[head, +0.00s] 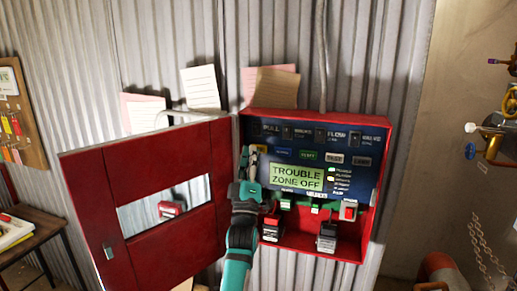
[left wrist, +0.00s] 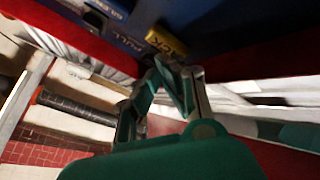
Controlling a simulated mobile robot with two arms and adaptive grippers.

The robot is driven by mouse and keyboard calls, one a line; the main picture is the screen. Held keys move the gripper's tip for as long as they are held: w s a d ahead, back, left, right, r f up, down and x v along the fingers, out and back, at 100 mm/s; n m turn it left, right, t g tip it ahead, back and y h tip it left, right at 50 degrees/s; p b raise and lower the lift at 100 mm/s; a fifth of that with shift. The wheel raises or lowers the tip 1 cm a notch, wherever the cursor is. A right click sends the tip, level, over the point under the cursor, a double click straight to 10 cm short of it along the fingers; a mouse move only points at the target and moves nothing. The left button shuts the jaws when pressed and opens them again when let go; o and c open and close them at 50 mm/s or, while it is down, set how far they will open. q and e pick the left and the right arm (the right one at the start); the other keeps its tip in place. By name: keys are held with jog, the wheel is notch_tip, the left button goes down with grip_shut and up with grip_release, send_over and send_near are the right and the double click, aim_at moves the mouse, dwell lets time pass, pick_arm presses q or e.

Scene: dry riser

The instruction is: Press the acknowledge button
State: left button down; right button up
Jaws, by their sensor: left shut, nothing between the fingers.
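The red panel box (head: 385,160) is mounted on the corrugated wall, and its red door (head: 85,190) stands open to the left. Inside is a blue panel face with a lit display (head: 297,177) reading "TROUBLE ZONE OFF". The yellow acknowledge button (head: 262,148) is at the left end of the button row; it also shows in the left wrist view (left wrist: 166,42), partly legible. My left gripper (head: 247,154) is shut and empty, its tips just left of the button in the head view. In the left wrist view the fingertips (left wrist: 175,72) are just below it; contact cannot be told.
Other buttons, including a green one (head: 307,155), sit right of the yellow button. Below the display are a red switch (head: 348,210) and batteries (head: 326,238). Paper notes (head: 200,88) are above the door. A wooden table (head: 35,240) stands far left; pipes and valves are at right.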

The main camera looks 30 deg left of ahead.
pick_arm(q)
jog(key=shift+s, duration=0.35)
jog(key=s+p, duration=0.1)
jog(key=s, duration=0.1)
jog(key=s+d+p, duration=0.1)
jog(key=s, duration=0.1)
jog(key=shift+s+d, duration=0.15)
jog(key=shift+s, duration=0.25)
dwell(0.7)
